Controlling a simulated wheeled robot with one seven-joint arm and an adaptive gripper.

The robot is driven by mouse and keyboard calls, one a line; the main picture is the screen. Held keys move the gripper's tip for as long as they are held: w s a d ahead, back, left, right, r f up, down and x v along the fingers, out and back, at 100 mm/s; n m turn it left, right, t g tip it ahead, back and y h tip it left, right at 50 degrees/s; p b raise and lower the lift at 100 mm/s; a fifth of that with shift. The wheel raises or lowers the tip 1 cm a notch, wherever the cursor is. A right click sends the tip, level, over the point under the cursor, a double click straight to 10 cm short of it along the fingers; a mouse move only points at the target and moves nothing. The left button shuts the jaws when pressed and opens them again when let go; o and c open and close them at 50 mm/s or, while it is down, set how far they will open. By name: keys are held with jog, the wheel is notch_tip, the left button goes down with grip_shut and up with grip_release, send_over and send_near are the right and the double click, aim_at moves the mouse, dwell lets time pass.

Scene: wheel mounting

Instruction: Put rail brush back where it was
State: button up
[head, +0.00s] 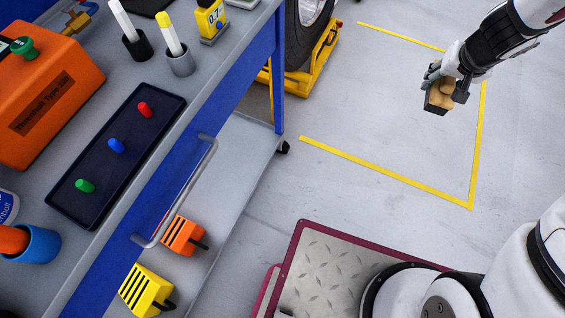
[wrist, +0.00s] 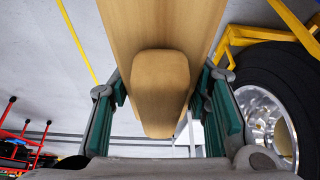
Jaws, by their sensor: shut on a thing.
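The rail brush (head: 438,95) is a wooden block with a dark underside, held in my gripper (head: 450,84) high over the floor at the upper right of the head view. In the wrist view the brush's pale wooden body (wrist: 160,85) fills the middle. The green-padded fingers of my gripper (wrist: 165,110) stand on either side of it, shut on it. The bristles are hidden in the wrist view.
A blue cart (head: 237,85) at the left carries an orange box (head: 48,100), a dark tray (head: 118,150) with several coloured pegs, and marker cups. A wheel (head: 306,25) sits on a yellow dolly (head: 308,75). Yellow floor lines (head: 390,173) mark a clear area under my gripper.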

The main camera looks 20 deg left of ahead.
jog(key=s+f+b, duration=0.4)
jog(key=f+b, duration=0.9)
jog(key=f, duration=0.2)
jog(key=s+a+f+n+g+y+p, duration=0.25)
jog(key=a+f+n, duration=0.6)
jog(key=a, duration=0.45)
jog(key=s+a+f+n+g+y+p, duration=0.1)
jog(key=s+a+f+n+g+y, duration=0.15)
jog(key=a+f+n, duration=0.85)
jog(key=s+a+f+n+g+p, duration=0.1)
jog(key=s+a+f+n, duration=0.1)
jog(key=s+a+f, duration=0.4)
jog(key=s+a+f+n+g+h+p, duration=0.1)
jog(key=s+a+f+n, duration=0.1)
jog(key=s+a, duration=0.45)
jog(key=s+a+f+n+g+p, duration=0.1)
jog(key=s+a+f+n, duration=0.2)
jog(key=s+f, duration=0.35)
jog(key=b, duration=0.5)
send_over(227, 182)
jog(key=d, duration=0.2)
jog(key=shift+w+a+r, duration=0.15)
jog(key=shift+w+a, duration=0.05)
jog(key=shift+w, duration=0.15)
jog(key=f, duration=0.1)
jog(key=f+b, duration=0.2)
jog(key=shift+w+a+f, duration=0.1)
jog(key=shift+a+f, duration=0.15)
jog(key=shift+f, duration=0.1)
jog(key=shift+r, duration=0.1)
